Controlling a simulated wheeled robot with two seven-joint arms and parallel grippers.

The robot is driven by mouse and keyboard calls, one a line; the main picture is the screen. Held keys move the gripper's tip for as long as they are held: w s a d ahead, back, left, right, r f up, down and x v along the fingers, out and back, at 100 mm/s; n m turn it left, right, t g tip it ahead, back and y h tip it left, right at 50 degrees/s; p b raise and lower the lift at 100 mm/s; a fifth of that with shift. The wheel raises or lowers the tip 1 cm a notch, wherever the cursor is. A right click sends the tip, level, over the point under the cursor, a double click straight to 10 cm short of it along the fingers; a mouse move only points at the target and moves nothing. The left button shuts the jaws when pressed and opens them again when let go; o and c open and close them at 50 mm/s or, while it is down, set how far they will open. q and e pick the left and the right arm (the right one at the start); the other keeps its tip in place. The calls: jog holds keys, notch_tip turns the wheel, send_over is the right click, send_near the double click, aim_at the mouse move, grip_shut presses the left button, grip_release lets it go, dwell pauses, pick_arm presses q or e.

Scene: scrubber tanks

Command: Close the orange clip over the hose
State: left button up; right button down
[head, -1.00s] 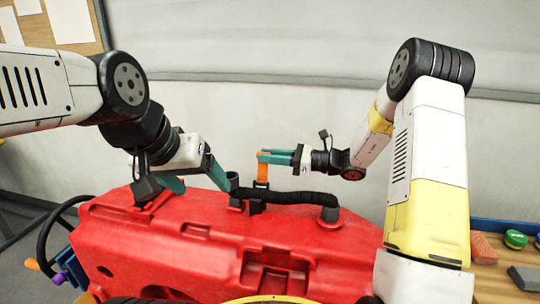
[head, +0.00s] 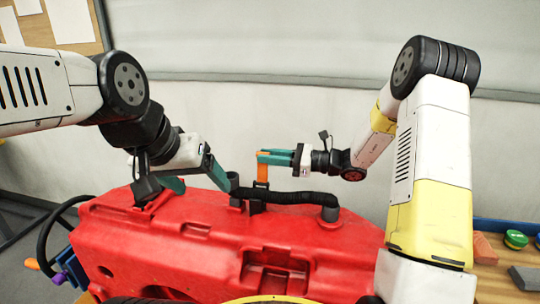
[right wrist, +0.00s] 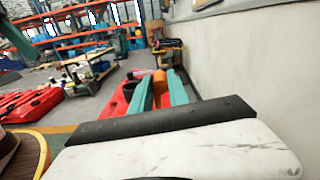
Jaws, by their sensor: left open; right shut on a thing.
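The orange clip (head: 262,173) stands upright above a black holder (head: 257,205) on the red tank (head: 215,245). The black ribbed hose (head: 295,198) runs along the tank's top edge through the holder area. My right gripper (head: 261,157) is shut on the clip's upper part from the right. In the right wrist view the clip (right wrist: 159,76) shows orange between the teal fingers. My left gripper (head: 205,188) is open at the hose's left end, with one finger close to it; I cannot tell whether they touch. The clip's lower end is partly hidden at the holder.
A workbench (head: 490,285) at the right holds an orange-brown block (head: 483,249), a green round item (head: 515,239) and a dark block (head: 525,277). A pale wall (head: 300,120) stands behind the tank.

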jog(key=shift+s+a+r+n, duration=0.1)
jog(key=shift+s+a+n, duration=0.1)
jog(key=shift+s+n, duration=0.95)
jog(key=shift+s+a+r+n, duration=0.1)
jog(key=shift+s+a+n, duration=0.05)
jog(key=shift+s+n, duration=1)
jog(key=shift+f, duration=0.1)
jog(key=c, duration=1.3)
grip_release()
jog(key=s+d, duration=0.1)
jog(key=d, duration=0.6)
jog(key=shift+s+d, duration=0.25)
jog(key=shift+d, duration=0.05)
